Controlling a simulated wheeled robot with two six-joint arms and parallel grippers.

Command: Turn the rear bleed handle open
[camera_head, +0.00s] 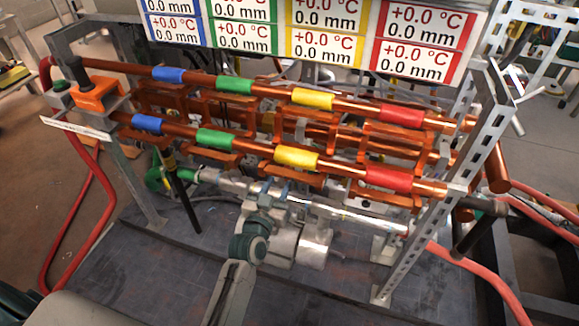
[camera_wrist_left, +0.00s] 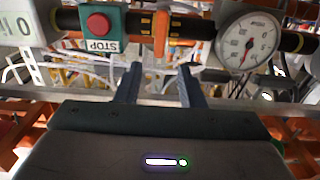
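In the left wrist view an orange lever-like part (camera_wrist_left: 161,32) hangs upright on a dark horizontal pipe, between a stop button and a round gauge. I cannot tell for sure that it is the rear bleed handle. My left gripper (camera_wrist_left: 159,78) points towards it with its two dark fingers apart and nothing between them. The fingertips appear below the orange part and not touching it. My right gripper is not in view.
Two copper pipe rows with coloured bands (camera_head: 295,157) cross the rig. A display panel (camera_head: 330,30) hangs above. A perforated metal post (camera_head: 421,239) stands at right. Black handles stick out at left (camera_head: 186,204) and right (camera_head: 473,236). The wrist view shows the red stop button (camera_wrist_left: 97,24) and gauge (camera_wrist_left: 248,41).

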